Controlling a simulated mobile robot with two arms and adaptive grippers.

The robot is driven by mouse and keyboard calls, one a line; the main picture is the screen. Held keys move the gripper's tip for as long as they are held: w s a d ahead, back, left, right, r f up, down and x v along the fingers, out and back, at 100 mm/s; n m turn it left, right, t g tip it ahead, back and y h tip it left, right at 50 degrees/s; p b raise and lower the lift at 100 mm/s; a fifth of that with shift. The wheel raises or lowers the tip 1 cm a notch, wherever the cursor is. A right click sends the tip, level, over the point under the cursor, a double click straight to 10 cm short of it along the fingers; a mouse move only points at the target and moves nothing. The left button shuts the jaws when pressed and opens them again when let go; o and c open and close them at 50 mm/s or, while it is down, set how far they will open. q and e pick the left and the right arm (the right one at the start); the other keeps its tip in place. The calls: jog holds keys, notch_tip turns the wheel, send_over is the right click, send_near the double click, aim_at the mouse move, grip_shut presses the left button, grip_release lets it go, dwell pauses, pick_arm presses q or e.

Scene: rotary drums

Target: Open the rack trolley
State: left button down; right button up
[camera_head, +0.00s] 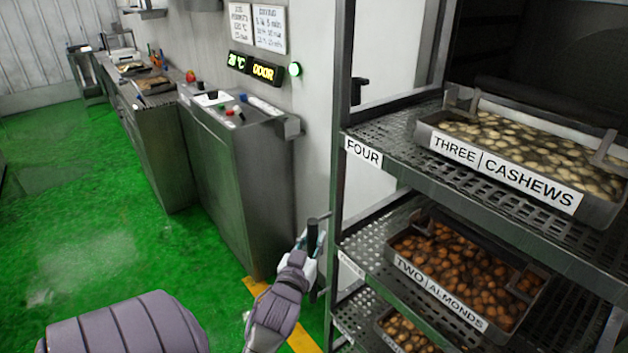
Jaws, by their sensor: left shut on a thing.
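The rack trolley (336,205) stands at the right, a metal frame with perforated shelves. Its upper shelf carries a label reading FOUR and a tray labelled THREE CASHEWS (515,150). A tray labelled TWO ALMONDS (465,265) sits on the shelf below, and another nut tray (405,332) is partly visible lower down. My left gripper (310,250) is shut on a dark upright handle (313,232) beside the trolley's left post. The fingers partly hide the handle's lower part. My right gripper is out of view.
A metal cabinet (235,165) with controls on top stands left of the trolley against the wall. A lit display reads DOOR (264,72), with a green light (295,69) beside it. A long counter (155,140) runs farther back. The green floor (90,220) at left is clear.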

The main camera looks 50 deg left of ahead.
aim_at(313, 219)
pick_arm(q)
jog(key=c, duration=0.9)
grip_release()
notch_tip(313, 219, up, 10)
dwell(0.3)
